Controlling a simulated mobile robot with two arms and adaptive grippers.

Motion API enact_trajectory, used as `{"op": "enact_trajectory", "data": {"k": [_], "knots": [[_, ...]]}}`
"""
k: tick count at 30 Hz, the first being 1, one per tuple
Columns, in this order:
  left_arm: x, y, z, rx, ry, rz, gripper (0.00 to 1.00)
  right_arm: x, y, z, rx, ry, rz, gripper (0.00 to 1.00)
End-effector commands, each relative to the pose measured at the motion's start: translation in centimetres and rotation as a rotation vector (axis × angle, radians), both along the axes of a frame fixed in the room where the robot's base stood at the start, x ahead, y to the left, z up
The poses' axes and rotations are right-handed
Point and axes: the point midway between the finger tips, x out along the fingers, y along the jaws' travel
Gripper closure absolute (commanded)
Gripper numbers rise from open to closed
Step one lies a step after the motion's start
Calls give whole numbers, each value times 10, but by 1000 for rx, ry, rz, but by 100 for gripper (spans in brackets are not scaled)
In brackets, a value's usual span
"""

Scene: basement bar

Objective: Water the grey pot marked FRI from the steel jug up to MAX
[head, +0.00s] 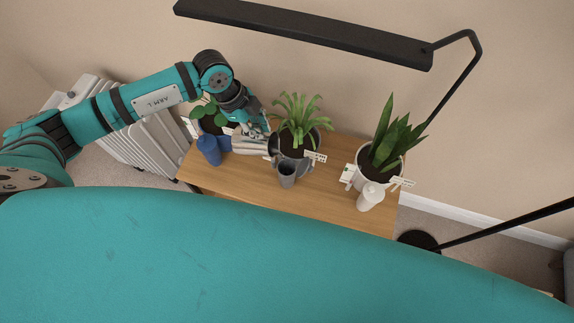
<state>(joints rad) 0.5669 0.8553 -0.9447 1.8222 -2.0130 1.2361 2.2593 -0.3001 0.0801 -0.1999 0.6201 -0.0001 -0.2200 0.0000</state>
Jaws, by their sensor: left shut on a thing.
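The grey pot (273,146) stands mid-table with a spiky green plant in dark soil. A grey cup-like part (287,174) is at its front. A white tag (316,157) is beside it, its writing too small to read. My left gripper (258,137) is just left of the grey pot and shut on a pale silver thing, apparently the steel jug (246,147). The jug looks tipped on its side, its right end close to the grey pot. Its mouth, any water and the MAX mark cannot be made out. My right gripper is not in view.
A black lamp (310,32) hangs above. The wooden table (325,205) is clear in front.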

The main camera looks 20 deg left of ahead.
Motion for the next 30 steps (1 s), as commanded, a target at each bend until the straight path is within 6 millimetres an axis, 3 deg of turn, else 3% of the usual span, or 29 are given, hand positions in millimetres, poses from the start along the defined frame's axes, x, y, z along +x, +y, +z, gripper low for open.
{"op": "enact_trajectory", "data": {"k": [3, 6, 19, 30], "knots": [[1, 25, 0, -130, 9, 9, 100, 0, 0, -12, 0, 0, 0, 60], [1, 33, 3, -246, 15, 0, 100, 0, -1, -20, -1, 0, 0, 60], [2, 43, 8, -405, 36, -11, 100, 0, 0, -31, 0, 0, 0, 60], [2, 44, 10, -419, 37, -14, 100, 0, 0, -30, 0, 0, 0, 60]]}}
